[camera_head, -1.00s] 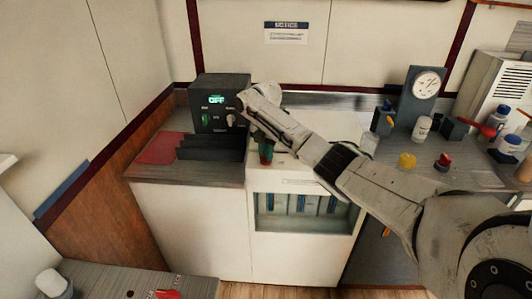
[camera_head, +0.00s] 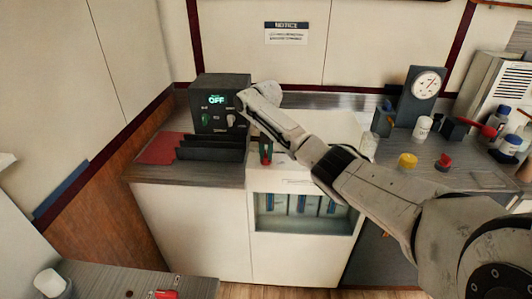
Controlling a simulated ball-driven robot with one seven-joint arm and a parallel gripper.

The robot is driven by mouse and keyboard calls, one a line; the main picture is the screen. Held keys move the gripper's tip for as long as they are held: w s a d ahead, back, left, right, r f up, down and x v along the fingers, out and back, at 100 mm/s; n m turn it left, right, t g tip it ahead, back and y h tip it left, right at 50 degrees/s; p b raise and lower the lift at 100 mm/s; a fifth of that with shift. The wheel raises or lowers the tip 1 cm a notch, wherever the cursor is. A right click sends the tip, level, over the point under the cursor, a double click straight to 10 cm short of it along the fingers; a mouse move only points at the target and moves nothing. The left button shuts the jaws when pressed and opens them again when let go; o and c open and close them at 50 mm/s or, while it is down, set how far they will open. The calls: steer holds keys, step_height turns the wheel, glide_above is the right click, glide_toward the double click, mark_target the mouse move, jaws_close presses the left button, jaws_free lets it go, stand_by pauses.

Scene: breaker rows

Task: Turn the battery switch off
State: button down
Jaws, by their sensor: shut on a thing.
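The dark switch box (camera_head: 218,88) stands on the back left counter against the wall. Its lit display (camera_head: 216,99) reads OFF. Below it are a green switch (camera_head: 205,118) on the left and a pale switch (camera_head: 230,120) on the right. The small labels are too blurred to read surely; the right one appears to be the battery switch. My gripper (camera_head: 240,106) is at the right side of the box face, beside the pale switch, and is shut on it. The fingertips are small and partly hidden by my wrist, so the exact contact is unclear.
Dark upright plates (camera_head: 211,150) and a red mat (camera_head: 160,149) lie in front of the box. A red and green item (camera_head: 266,151) stands below my forearm. A gauge (camera_head: 427,84), bottles and yellow (camera_head: 407,160) and red pieces are on the right counter.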

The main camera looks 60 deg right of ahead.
mark_target(266, 154)
stand_by(0.3)
steer(key=c, duration=1.1)
jaws_free()
steer(key=shift+r, duration=0.1)
step_height(266, 154, up, 11)
steer(key=shift+f+b, duration=0.2)
steer(key=shift+b, duration=0.2)
